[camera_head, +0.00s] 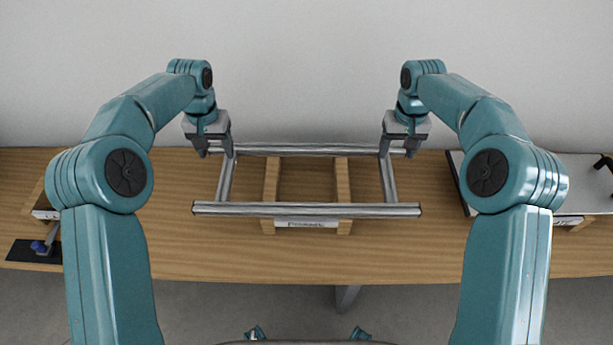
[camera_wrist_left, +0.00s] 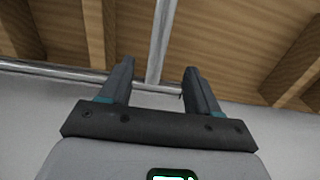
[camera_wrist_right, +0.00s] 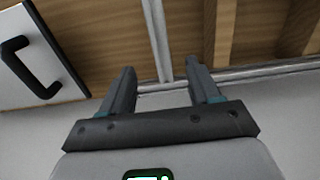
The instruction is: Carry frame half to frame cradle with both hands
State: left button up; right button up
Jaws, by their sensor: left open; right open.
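The frame half, a silver rectangle of metal bars (camera_head: 306,210), lies level across the middle of the table. It spans the wooden frame cradle (camera_head: 271,190), which has a white label on its front; I cannot tell for sure that the two touch. My left gripper (camera_head: 215,151) is open at the frame's far left corner. In the left wrist view a side bar (camera_wrist_left: 160,40) runs between the open fingers (camera_wrist_left: 157,72). My right gripper (camera_head: 398,150) is open at the far right corner. In the right wrist view the other side bar (camera_wrist_right: 156,35) runs between its fingers (camera_wrist_right: 161,70).
A white-topped panel with a black handle (camera_wrist_right: 28,62) lies at the right, also seen in the head view (camera_head: 575,172). At the left edge stand a wooden holder (camera_head: 44,205) and a dark mat (camera_head: 30,251) with a blue-tipped item. Bare table lies in front of the cradle.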

aim_at(225, 175)
pick_arm(q)
notch_tip(225, 175, down, 11)
jog(key=shift+r, duration=0.1)
pick_arm(e)
notch_tip(225, 175, down, 11)
jog(key=shift+r, duration=0.1)
pick_arm(q)
grip_shut()
pick_arm(e)
grip_shut()
pick_arm(q)
jog(key=shift+r, duration=0.1)
dwell(0.7)
